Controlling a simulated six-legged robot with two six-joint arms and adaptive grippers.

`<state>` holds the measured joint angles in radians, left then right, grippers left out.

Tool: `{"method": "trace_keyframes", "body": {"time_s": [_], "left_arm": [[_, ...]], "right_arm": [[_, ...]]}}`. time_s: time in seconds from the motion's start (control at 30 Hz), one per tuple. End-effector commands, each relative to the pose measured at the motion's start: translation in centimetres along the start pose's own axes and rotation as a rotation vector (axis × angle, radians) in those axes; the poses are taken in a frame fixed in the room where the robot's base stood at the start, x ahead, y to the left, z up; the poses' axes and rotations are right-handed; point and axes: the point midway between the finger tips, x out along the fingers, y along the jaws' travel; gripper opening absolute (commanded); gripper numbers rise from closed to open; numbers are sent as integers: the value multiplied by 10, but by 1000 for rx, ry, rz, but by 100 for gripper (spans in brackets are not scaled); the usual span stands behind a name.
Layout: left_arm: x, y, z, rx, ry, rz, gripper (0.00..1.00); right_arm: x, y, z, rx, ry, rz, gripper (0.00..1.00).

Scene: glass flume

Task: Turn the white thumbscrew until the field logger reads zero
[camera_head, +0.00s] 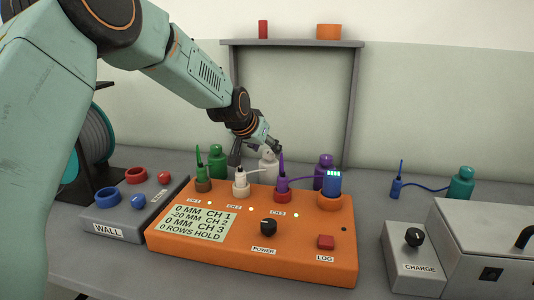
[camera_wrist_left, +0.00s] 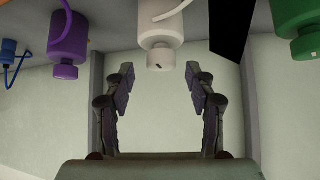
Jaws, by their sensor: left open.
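The orange field logger (camera_head: 300,240) stands on the bench; its display (camera_head: 198,222) reads 0 MM CH 1, -20 MM CH 2, 0 MM CH 3 and 0 ROWS HOLD. Behind it is a white sensor body (camera_head: 268,168), partly hidden by my gripper. In the left wrist view the white thumbscrew (camera_wrist_left: 161,60) is the narrower end of that body, with a small dark mark. My left gripper (camera_head: 258,148) is over the white body. In the wrist view its open fingers (camera_wrist_left: 160,82) are spread either side of the thumbscrew's line, apparently without touching it. My right gripper is out of view.
Green (camera_head: 217,162) and purple (camera_head: 323,168) bodies flank the white one. Cables and plugs rise from the logger in front. A grey WALL box (camera_head: 125,225) stands left, a CHARGE box (camera_head: 412,265) right. A grey frame (camera_head: 347,110) stands behind.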

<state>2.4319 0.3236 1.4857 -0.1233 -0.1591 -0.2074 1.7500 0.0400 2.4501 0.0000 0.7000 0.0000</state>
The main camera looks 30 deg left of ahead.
Motion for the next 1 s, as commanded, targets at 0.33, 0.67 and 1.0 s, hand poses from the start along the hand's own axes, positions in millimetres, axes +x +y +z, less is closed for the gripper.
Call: {"method": "trace_keyframes", "body": {"time_s": [0.33,0.67,1.0], "left_arm": [[17,0,0,1,0,1,55],[17,0,0,0,0,1,43],[17,0,0,0,0,1,14]], "right_arm": [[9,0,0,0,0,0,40],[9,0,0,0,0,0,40],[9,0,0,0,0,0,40]]}}
